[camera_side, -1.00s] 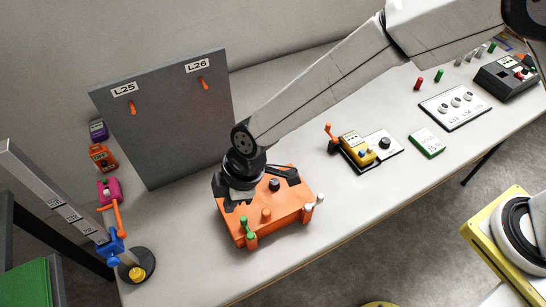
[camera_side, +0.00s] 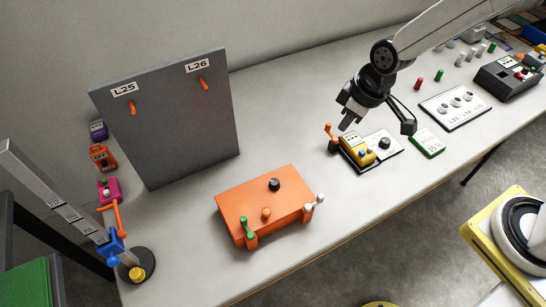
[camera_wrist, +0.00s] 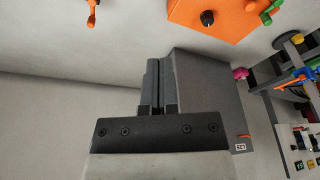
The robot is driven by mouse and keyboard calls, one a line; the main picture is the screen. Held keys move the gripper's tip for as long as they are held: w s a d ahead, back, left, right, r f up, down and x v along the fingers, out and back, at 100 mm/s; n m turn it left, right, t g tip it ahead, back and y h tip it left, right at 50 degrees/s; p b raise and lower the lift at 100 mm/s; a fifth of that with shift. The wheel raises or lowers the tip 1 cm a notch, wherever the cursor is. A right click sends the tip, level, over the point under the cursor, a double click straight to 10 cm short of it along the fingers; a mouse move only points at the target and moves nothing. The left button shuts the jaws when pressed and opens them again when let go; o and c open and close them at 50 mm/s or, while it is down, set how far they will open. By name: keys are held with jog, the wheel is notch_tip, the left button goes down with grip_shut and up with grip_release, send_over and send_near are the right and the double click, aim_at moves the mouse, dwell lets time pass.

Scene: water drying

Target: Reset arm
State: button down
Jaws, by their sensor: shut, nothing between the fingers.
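My gripper (camera_side: 348,122) hangs above the bench in the side view, over the small yellow device and apart from it. In the wrist view its two grey fingers (camera_wrist: 152,84) are together with nothing between them. My arm reaches in from the upper right.
An orange box (camera_side: 262,203) with knobs and handles sits mid-bench. The yellow device (camera_side: 357,149) with an orange crank is below my gripper. A green-edged card (camera_side: 427,143) and white panel (camera_side: 455,107) lie to the right. A grey upright board (camera_side: 170,120) stands at the left.

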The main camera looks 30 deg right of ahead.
jog(key=s+d+r+m+h, duration=0.1)
jog(key=s+d+m, duration=0.5)
jog(key=d, duration=0.6)
jog(key=shift+s, duration=0.65)
